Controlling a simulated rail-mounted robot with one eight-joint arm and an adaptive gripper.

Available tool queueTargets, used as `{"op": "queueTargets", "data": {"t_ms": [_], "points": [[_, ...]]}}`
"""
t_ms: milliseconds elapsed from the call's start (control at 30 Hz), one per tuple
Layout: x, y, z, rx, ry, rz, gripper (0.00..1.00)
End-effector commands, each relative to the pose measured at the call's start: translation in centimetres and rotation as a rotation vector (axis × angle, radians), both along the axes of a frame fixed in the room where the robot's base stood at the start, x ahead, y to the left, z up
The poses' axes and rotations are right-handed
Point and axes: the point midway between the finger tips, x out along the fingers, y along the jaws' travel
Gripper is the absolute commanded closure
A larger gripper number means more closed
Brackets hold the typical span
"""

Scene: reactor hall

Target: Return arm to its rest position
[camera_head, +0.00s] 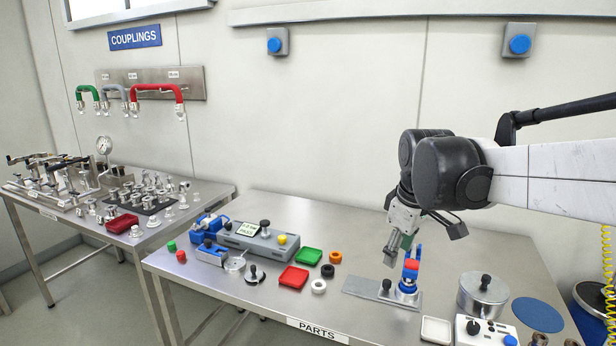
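My arm (555,180) comes in from the right edge, with a white link and black joints. It bends down at the black wrist joint (445,172). My gripper (397,247) points down over the parts table (345,225), just above or beside a small upright fixture with blue and red parts (409,274) on a metal plate (360,288). The fingers are small and partly overlap the fixture in this view. I cannot tell whether they touch it, or whether they are open or shut.
The table holds a grey-blue tester (258,242), a green tray (308,257), a red tray (293,278), rings, a lidded metal pot (482,295) and a control box (484,331). A couplings table (215,195) stands left. The air above the parts table's left half is clear.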

Motion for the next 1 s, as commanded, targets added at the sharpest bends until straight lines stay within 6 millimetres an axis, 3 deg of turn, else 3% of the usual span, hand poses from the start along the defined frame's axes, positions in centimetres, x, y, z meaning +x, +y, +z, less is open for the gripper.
{"op": "queueTargets", "data": {"t_ms": [33, 267, 600, 800, 1000], "points": [[-1.5, -0.1, 0.1, 0.011, -0.018, -0.038, 0.61], [-7.3, -0.5, 0.0, 0.078, -0.104, -0.228, 0.61], [-15.3, -0.9, -2.3, 0.205, -0.227, -0.498, 0.61], [-19.0, -1.1, -4.4, 0.285, -0.288, -0.635, 0.61], [-20.7, -1.2, -5.8, 0.333, -0.32, -0.709, 0.61]]}}
